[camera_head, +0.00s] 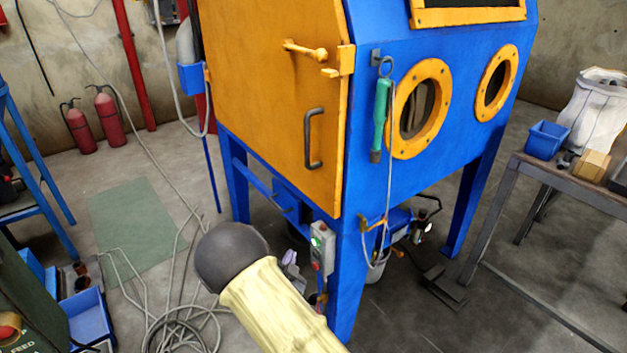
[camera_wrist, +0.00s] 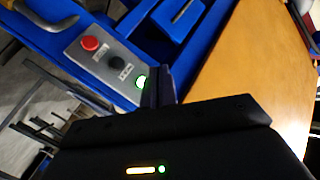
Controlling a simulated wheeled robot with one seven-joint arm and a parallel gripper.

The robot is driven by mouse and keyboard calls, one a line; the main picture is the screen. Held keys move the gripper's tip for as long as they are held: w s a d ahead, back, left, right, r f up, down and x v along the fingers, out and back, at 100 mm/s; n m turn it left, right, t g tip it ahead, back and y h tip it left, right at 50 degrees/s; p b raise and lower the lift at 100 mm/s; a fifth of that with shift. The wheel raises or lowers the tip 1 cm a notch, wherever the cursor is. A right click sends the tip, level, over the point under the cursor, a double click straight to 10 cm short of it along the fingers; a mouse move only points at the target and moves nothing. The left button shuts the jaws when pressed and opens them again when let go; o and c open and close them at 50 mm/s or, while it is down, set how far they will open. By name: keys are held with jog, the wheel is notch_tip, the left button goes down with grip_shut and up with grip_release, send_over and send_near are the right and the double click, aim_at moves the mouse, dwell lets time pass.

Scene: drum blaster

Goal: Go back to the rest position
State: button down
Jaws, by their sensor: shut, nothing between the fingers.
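My gripper (camera_wrist: 160,88) shows in the wrist view with its dark fingers shut and nothing between them. The fingertips are close beside the green lit button (camera_wrist: 140,82) of a grey control box (camera_wrist: 108,62); I cannot tell whether they touch it. My beige-sleeved arm (camera_head: 275,305) reaches in from the bottom of that view; the gripper itself is hidden there.
The cabinet's orange door (camera_head: 270,110) is above and left of the control box. Loose cables and hoses (camera_head: 185,325) lie on the floor at left. A worktable (camera_head: 560,180) stands at right. Fire extinguishers (camera_head: 110,115) stand by the back wall.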

jog(key=s+d+r+n+g+y, duration=0.3)
jog(key=s+d+r+g, duration=0.2)
jog(key=d+g, duration=0.3)
jog(key=s+d+r+n+g, duration=0.3)
jog(key=s+d, duration=0.3)
jog(key=s, duration=0.4)
jog(key=s+d+r+n+g, duration=0.25)
jog(key=s+d+n, duration=0.2)
jog(key=s, duration=0.55)
jog(key=w+p+v, duration=0.3)
jog(key=p+v, duration=1.2)
jog(key=w+r+p+v, duration=0.1)
jog(key=w+p+v, duration=0.2)
jog(key=p+v, duration=1.2)
jog(key=shift+w+d+r+m, duration=0.15)
jog(key=shift+w+d+m, duration=0.1)
jog(key=shift+d+m, duration=0.25)
